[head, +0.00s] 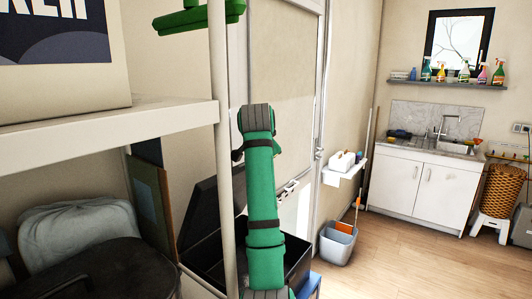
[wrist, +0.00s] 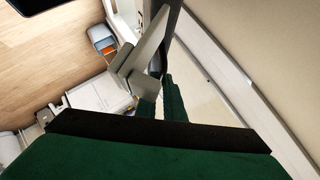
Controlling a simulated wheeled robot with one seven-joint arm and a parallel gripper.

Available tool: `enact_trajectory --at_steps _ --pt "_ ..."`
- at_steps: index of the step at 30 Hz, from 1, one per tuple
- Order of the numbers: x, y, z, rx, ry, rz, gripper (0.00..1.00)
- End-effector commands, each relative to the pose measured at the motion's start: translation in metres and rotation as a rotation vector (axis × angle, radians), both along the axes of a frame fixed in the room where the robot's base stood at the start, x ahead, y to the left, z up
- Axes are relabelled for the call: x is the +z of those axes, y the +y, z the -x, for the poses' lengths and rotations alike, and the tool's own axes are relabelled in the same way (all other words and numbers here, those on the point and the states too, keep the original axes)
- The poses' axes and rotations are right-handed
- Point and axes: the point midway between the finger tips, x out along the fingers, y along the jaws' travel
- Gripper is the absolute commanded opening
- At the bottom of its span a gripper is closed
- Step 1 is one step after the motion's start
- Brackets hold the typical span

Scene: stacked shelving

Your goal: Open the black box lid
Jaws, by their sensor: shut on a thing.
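The black box (head: 297,262) stands on the floor side of the shelf, behind my green arm in the head view. Its lid (head: 204,215) is raised and tilted up at the left, so the box is at least partly open. A shelf post and my arm hide parts of both. My gripper (wrist: 161,85) shows in the wrist view, its dark green fingers close together at a thin dark edge (wrist: 174,28). That edge looks like the lid's rim, and the fingers are shut on it. The exact contact is hard to see.
A white shelf (head: 110,125) and its upright post (head: 222,110) stand close at the left. A grey bucket (head: 337,244) stands by the door. A sink cabinet (head: 420,185) is at the back right. The wooden floor in between is clear.

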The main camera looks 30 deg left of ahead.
Motion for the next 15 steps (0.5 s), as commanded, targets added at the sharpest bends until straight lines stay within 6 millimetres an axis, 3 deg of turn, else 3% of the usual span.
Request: enact_trajectory --at_steps 7,10,15 --pt "0.0005 0.0001 -0.0002 0.001 -0.002 0.0 0.0" --pt "0.0004 -0.0004 -0.0003 0.001 -0.002 0.0 0.27" --pt "0.0002 -0.0007 -0.0005 0.0 -0.001 -0.001 0.27"
